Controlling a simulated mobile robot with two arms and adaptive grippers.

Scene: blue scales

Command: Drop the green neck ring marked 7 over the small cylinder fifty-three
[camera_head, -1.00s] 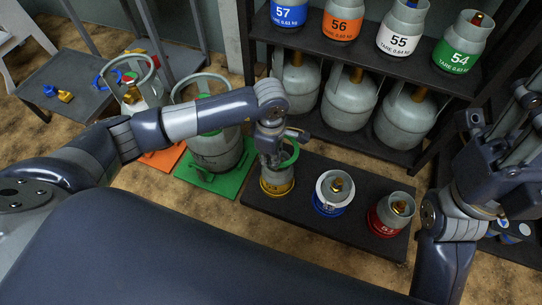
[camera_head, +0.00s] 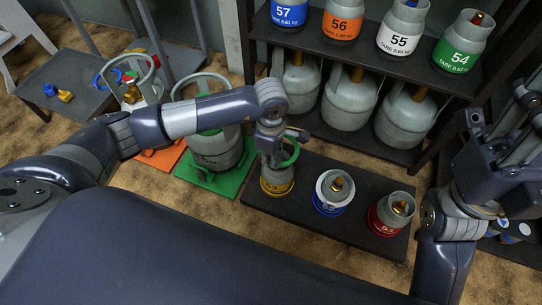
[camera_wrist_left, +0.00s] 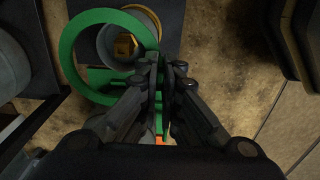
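The green ring (camera_head: 290,153) is held by its tab in my left gripper (camera_head: 271,132); it also shows in the left wrist view (camera_wrist_left: 68,58), with the fingers (camera_wrist_left: 160,85) shut on the tab. Its mark is not readable. The ring is at the upper part of the yellow-banded cylinder (camera_head: 277,182); the wrist view shows that cylinder (camera_wrist_left: 125,40) through the ring, off-centre. I cannot tell whether they touch. The small cylinder fifty-three (camera_head: 392,213), red-banded with a brass valve, stands upright at the mat's right end. My right gripper (camera_head: 513,110) is at the right edge, its fingers unclear.
A blue-banded cylinder (camera_head: 332,192) stands between the yellow and red ones on the dark mat (camera_head: 355,225). Behind is a dark shelf (camera_head: 370,62) with numbered small cylinders and large grey ones. A large cylinder (camera_head: 217,150) stands on a green mat (camera_head: 232,187) to the left.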

